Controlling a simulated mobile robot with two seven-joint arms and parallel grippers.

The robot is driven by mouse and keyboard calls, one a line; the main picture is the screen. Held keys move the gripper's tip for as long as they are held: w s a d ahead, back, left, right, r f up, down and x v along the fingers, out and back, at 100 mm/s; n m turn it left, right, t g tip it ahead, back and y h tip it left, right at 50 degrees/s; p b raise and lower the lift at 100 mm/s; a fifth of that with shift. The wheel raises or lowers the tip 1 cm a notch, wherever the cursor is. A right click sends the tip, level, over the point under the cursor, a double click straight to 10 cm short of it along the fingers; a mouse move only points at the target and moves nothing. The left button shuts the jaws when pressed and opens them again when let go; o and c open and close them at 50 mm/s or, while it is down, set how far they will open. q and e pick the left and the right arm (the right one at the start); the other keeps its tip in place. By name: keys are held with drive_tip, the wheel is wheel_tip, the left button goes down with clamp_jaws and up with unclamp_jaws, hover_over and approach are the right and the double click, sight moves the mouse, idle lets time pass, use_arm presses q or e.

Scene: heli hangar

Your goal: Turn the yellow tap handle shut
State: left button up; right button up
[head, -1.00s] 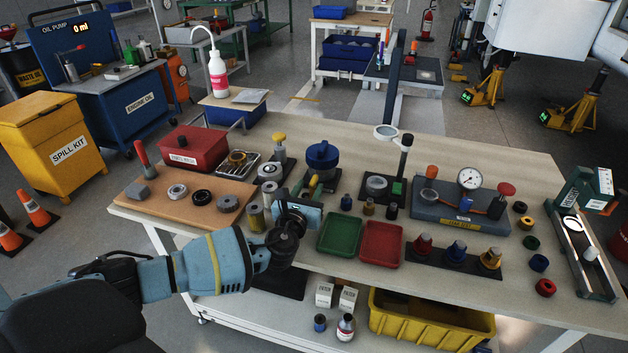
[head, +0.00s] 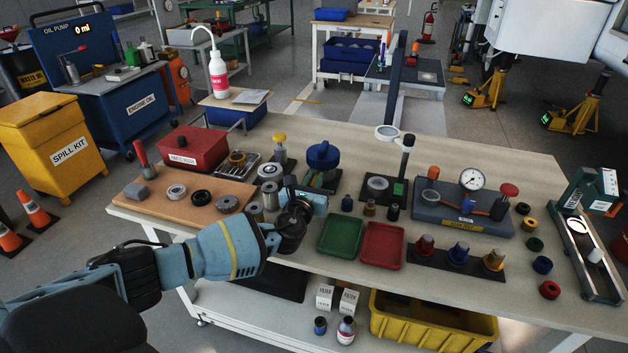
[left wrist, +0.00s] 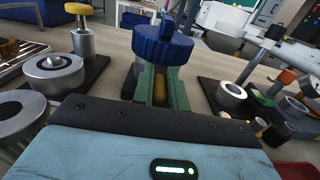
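The blue-capped unit (head: 322,156) stands at the middle of the bench. It shows as a ribbed blue cap (left wrist: 162,45) in the left wrist view. A yellow piece (left wrist: 159,90), which looks like the tap handle, lies below the cap between my green fingers. My left gripper (head: 312,186) reaches in from the front left; in the left wrist view its fingers (left wrist: 160,92) stand either side of the yellow piece. I cannot tell whether they press on it. In the head view my gripper mostly hides the handle. My right gripper is not in view.
A post with a yellow knob (head: 279,146) and a grey ring part (head: 270,172) stand close left. Green (head: 341,234) and red (head: 382,246) trays lie right of my wrist. A magnifier stand (head: 403,165) and a gauge block (head: 462,212) stand farther right.

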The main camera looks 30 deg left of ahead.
use_arm(q)
drive_tip(key=shift+n+y, duration=0.3)
drive_tip(key=shift+y, duration=0.1)
clamp_jaws()
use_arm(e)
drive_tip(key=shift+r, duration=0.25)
use_arm(q)
drive_tip(key=shift+n+g+y+p, duration=0.4)
drive_tip(key=shift+n+y+p, duration=0.2)
drive_tip(key=shift+y, duration=0.3)
drive_tip(key=shift+d+n+g+y, duration=0.1)
drive_tip(key=shift+n+g+y, duration=0.4)
drive_tip(key=shift+n+y, duration=0.4)
drive_tip(key=shift+f+n+g+y, duration=0.1)
drive_tip(key=shift+n+g+y, duration=0.45)
drive_tip(key=shift+y, duration=0.45)
drive_tip(key=shift+n+g+y+b, duration=0.6)
drive_tip(key=shift+n+g+y, duration=0.3)
drive_tip(key=shift+y, duration=0.2)
drive_tip(key=shift+n+g+y, duration=0.45)
drive_tip(key=shift+g+y, duration=0.05)
drive_tip(key=shift+g, duration=0.15)
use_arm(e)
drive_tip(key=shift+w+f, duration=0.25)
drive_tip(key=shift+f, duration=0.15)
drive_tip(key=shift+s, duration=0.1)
